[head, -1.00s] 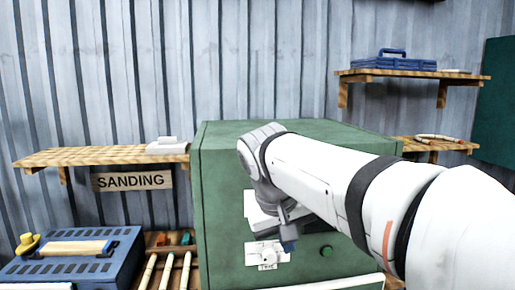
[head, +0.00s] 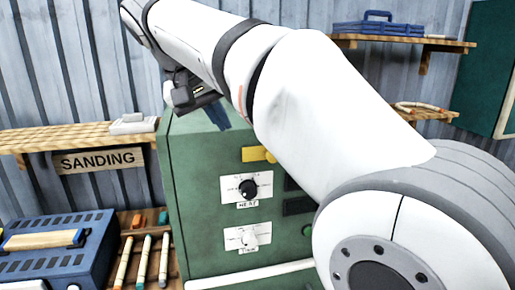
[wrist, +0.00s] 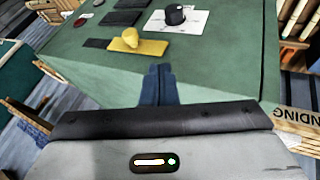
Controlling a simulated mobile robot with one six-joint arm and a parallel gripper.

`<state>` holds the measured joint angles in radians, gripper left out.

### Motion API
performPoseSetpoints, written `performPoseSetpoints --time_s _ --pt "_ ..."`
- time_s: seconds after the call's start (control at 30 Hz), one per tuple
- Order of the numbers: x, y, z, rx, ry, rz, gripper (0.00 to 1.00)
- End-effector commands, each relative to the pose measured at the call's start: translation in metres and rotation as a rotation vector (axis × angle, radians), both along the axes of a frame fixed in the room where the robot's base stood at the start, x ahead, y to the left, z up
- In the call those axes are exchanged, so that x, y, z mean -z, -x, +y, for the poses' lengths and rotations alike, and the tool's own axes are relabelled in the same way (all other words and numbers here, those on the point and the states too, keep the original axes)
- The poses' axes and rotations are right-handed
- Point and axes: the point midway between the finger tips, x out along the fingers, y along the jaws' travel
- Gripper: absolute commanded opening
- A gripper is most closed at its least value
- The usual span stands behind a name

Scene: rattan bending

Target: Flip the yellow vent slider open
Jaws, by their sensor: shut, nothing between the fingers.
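The yellow vent slider (head: 257,154) is on the upper front of the green cabinet (head: 190,200), partly covered by my arm in the head view. In the wrist view the slider (wrist: 137,45) is a yellow plate with a rounded knob, beside a dark strip (wrist: 97,43). My gripper (head: 219,118) is above the cabinet's upper front edge, up and left of the slider in the head view. Its blue fingers (wrist: 158,84) are shut and empty in the wrist view, apart from the slider.
A black dial (head: 247,189) marked HEAT and a white dial (head: 246,237) are on the cabinet front. Dark vents (head: 298,206) lie to their right. A blue slotted box (head: 60,255) and rods (head: 143,262) stand left. A SANDING shelf (head: 75,137) is on the wall.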

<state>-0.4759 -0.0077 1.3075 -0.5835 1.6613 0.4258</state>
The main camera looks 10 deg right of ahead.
Motion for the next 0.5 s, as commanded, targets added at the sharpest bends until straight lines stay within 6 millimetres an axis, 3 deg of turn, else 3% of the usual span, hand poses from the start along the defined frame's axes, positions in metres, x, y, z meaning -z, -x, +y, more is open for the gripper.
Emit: performPoseSetpoints --time_s 0.17,0.5 --pt "0.014 -0.006 -0.008 0.003 0.001 0.002 0.0" --pt "0.072 -0.032 -0.039 0.004 0.002 0.004 0.0"
